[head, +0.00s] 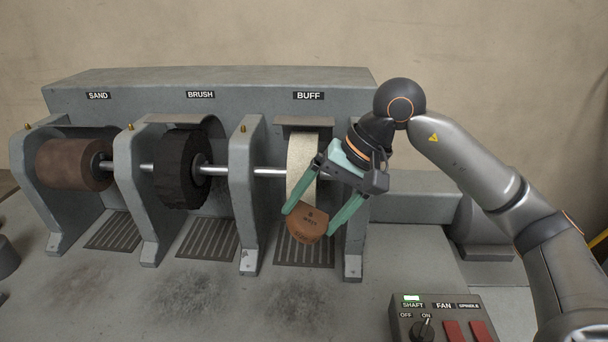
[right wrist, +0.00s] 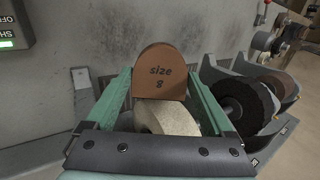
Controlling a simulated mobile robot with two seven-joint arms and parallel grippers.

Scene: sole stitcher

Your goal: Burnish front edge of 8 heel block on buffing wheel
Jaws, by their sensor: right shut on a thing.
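A brown heel block (head: 306,226) is gripped between the green fingers of my right gripper (head: 318,222), in front of the lower part of the cream buffing wheel (head: 302,165) under the BUFF label. In the right wrist view the heel block (right wrist: 161,72) reads "size 8", with its rounded end away from the gripper. The buffing wheel (right wrist: 165,120) lies right by its near edge, between the fingers. I cannot tell for certain whether block and wheel touch. My left gripper is not in view.
The brown sanding drum (head: 75,164) and black brush wheel (head: 182,168) share the shaft to the left. Grey uprights (head: 246,190) flank each station. A control box (head: 440,315) with its shaft knob at ON and a lit green lamp stands at front right.

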